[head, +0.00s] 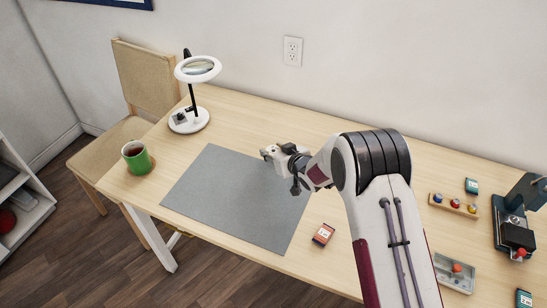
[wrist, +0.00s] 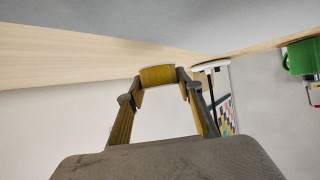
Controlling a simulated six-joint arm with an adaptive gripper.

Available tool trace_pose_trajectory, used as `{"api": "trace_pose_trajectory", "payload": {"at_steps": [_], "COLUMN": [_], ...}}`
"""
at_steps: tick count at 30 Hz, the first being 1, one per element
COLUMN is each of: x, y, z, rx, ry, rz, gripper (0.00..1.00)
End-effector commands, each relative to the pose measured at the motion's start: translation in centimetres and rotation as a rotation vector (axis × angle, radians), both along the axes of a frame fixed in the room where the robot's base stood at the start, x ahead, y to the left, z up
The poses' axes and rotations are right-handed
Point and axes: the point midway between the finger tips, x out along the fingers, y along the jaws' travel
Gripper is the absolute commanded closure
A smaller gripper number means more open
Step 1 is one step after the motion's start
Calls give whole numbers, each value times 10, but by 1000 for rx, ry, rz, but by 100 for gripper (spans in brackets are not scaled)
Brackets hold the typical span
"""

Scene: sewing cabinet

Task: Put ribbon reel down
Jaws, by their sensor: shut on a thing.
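My gripper (head: 272,154) reaches over the far right part of the grey mat (head: 225,205) on the wooden table. In the wrist view my gripper (wrist: 158,80) is shut on the ribbon reel (wrist: 157,74), a small yellow-brown piece between the two fingertips. In the head view the reel cannot be made out clearly at the gripper. The exact gap between the reel and the mat cannot be told.
A ring lamp (head: 189,121) and a green mug (head: 137,158) stand to the left. A spool rack (head: 453,205) and grey tray (head: 455,272) are further right. Most of the mat is clear.

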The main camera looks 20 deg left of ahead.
Motion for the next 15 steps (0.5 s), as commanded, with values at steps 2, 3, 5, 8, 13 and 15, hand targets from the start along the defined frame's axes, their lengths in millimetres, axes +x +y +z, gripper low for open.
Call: {"api": "trace_pose_trajectory", "payload": {"at_steps": [2, 3, 5, 8, 13, 15], "x": [-1, 0, 0, 0, 0, 0], "y": [0, 0, 0, 0, 0, 0], "z": [-9, -13, -19, -27, -31, -31], "rx": [-1, 0, -1, 0, 0, 0], "ry": [2, 3, 2, 1, 0, 0], "rz": [0, -1, 0, 0, 0, 0], "gripper": [81, 81, 81, 81, 81, 81]}}
